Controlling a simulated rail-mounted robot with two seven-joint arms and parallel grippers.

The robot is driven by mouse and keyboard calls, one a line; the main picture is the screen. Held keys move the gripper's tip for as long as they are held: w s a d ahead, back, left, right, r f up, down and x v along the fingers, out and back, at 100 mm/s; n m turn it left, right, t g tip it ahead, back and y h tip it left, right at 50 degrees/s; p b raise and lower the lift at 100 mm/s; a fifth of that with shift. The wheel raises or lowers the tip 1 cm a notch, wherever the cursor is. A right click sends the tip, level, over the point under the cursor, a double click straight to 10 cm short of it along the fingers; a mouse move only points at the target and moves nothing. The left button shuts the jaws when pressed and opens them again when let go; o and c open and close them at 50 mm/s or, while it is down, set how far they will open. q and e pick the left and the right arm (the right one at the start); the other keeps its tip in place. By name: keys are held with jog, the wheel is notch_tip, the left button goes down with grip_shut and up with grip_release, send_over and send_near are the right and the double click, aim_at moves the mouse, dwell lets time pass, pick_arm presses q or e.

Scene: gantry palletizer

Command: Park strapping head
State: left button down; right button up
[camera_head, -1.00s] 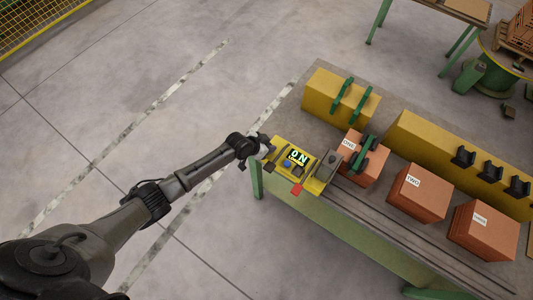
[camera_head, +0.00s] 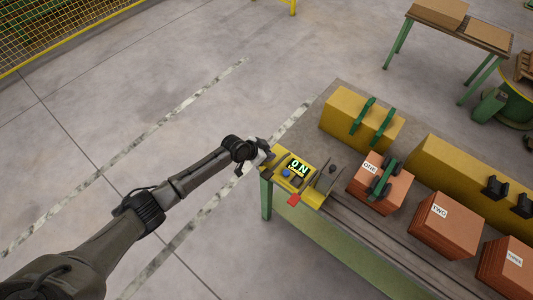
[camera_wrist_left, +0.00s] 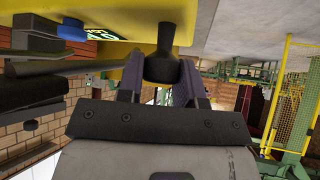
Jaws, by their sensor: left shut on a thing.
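A yellow unit (camera_head: 310,197) with a lit green "ON" display and a blue button sits at the near left end of the green-legged bench. My left gripper (camera_head: 264,156) is at its left end. In the left wrist view my gripper (camera_wrist_left: 160,88) is shut on a black knob (camera_wrist_left: 163,68) by the yellow housing. A green and dark tool (camera_head: 383,181) lies on box ONE (camera_head: 371,202). I cannot tell which of these is the strapping head. My right gripper is out of view.
The bench (camera_head: 345,205) also carries box TWO (camera_head: 440,231), another brown box (camera_head: 507,275), a yellow block (camera_head: 345,108) with green brackets and a long yellow block (camera_head: 450,160) with black holders. Grooves run along its front. The floor to the left is clear.

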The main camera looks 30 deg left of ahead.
pick_arm(q)
jog(key=shift+a+f, duration=0.1)
jog(key=shift+a, duration=0.15)
jog(key=c, duration=1.2)
grip_release()
jog(key=shift+c, duration=0.2)
jog(key=o, duration=0.4)
jog(key=shift+a, duration=0.1)
jog(key=shift+o, duration=0.2)
jog(key=p+v, duration=0.1)
jog(key=v, duration=1.2)
jog(key=shift+s+r, duration=0.2)
jog(key=shift+r, duration=0.2)
